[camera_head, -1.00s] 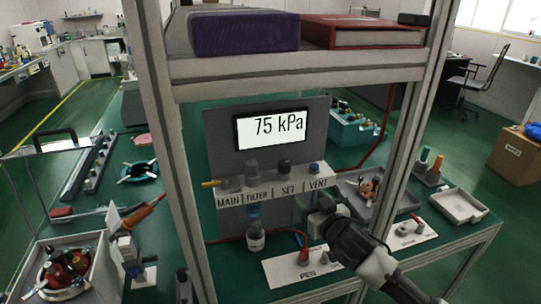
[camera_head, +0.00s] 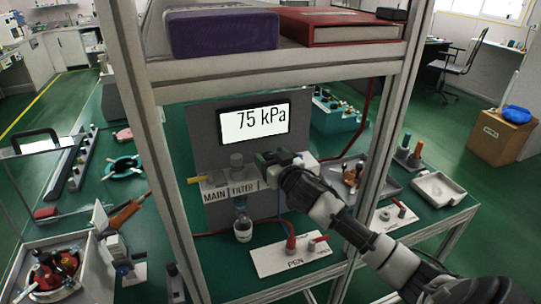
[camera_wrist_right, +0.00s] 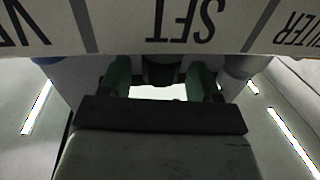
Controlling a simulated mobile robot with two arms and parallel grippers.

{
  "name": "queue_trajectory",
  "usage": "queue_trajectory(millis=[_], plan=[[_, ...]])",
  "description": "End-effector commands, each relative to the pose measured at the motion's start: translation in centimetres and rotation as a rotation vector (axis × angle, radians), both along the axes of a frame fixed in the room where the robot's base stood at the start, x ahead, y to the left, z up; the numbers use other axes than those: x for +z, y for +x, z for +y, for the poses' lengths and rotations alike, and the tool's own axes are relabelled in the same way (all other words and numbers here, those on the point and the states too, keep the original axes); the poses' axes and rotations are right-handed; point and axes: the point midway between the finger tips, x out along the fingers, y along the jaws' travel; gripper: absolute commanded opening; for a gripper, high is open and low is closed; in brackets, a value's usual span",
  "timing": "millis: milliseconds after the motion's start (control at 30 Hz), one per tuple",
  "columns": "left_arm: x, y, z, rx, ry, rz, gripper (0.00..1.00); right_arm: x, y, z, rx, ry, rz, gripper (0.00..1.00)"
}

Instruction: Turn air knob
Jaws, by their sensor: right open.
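The air panel has a screen (camera_head: 254,122) reading 75 kPa above a white block (camera_head: 215,191) with a row of knobs. The MAIN and FILTER labels show in the head view, and my right gripper hides the SET part. My right gripper (camera_head: 266,160) is at the SET position. In the right wrist view, the upside-down SET label (camera_wrist_right: 187,18) is at the top. Below it, the dark SET knob (camera_wrist_right: 162,72) sits between the open green fingers of the gripper (camera_wrist_right: 162,80). I cannot tell whether they touch it. My left gripper is not in view.
The grey FILTER knob (camera_head: 237,161) and a yellow lever (camera_head: 197,180) stand left of the gripper. A shelf with a purple box (camera_head: 222,32) and red binder (camera_head: 340,27) is above. Frame posts flank the panel. A PEN plate (camera_head: 290,258) lies below.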

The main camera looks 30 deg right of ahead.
Motion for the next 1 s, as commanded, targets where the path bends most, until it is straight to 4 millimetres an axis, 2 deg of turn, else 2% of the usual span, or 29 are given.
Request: queue_trajectory(millis=[333, 667, 1000], plan=[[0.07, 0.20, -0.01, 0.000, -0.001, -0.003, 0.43, -0.04, 0.34, -0.04, 0.000, 0.000, 0.000, 0.63], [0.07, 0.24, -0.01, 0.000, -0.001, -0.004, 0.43, -0.03, 0.32, -0.05, 0.000, 0.000, 0.000, 0.14], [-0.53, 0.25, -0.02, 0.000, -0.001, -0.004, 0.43, -0.17, 0.33, 0.14, -0.062, 0.007, -0.002, 0.14]])
